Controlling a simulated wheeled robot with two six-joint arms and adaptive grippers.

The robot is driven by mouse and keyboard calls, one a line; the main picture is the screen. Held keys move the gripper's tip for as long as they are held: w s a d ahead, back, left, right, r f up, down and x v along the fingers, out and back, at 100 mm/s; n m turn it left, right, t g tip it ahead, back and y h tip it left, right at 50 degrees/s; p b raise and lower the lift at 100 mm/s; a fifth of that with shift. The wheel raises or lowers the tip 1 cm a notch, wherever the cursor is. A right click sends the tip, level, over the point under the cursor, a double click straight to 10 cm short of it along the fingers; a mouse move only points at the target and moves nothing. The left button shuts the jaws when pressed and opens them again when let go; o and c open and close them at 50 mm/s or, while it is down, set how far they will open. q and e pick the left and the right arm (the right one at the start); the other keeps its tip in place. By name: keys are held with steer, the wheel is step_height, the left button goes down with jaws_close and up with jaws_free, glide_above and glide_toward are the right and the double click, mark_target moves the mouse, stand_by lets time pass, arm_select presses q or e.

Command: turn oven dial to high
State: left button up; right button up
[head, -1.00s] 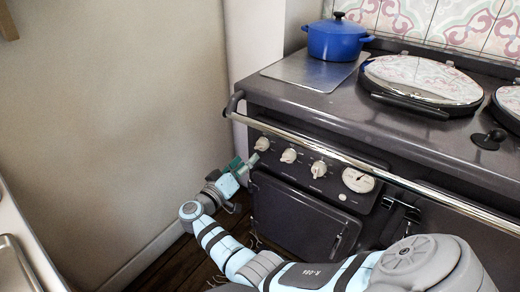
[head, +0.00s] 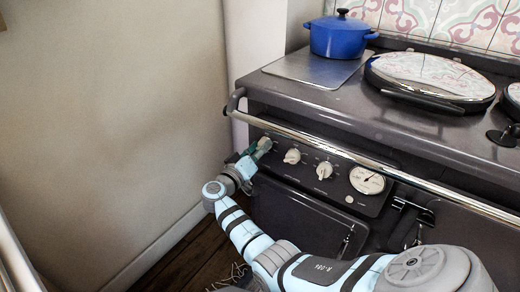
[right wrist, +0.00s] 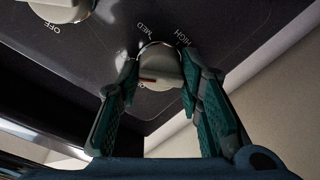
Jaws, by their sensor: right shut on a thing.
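The oven's front panel carries a row of cream dials. The leftmost dial (head: 265,143) has my right gripper (head: 257,150) at it. In the right wrist view, this dial (right wrist: 160,64) sits between the green fingers of my right gripper (right wrist: 160,78), which are shut on its sides. The MED and HIGH labels are readable above the dial. A red mark on its face lies at the lower left, by another label that is partly hidden, away from HIGH. My left gripper is not in view.
Two more dials (head: 292,156) and a round gauge (head: 367,180) sit to the right on the panel. A chrome rail (head: 340,151) runs above them. A blue pot (head: 339,37) stands on the stove top. A bare wall (head: 110,120) is close on the left.

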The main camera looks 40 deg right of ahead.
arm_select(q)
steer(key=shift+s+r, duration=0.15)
arm_select(e)
steer(key=shift+m, duration=0.3)
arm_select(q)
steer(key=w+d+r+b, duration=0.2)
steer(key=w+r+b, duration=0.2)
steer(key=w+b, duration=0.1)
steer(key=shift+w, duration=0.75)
arm_select(e)
steer(key=shift+f+m+g+h, duration=0.1)
steer(key=shift+m+g+h, duration=0.2)
steer(key=shift+m, duration=3.85)
steer(key=shift+f+m+g+h, duration=0.15)
steer(key=shift+m+g, duration=0.15)
steer(key=shift+m, duration=3.8)
steer(key=shift+m+g+h, duration=0.25)
steer(key=shift+m+g, duration=0.05)
steer(key=shift+m, duration=3.85)
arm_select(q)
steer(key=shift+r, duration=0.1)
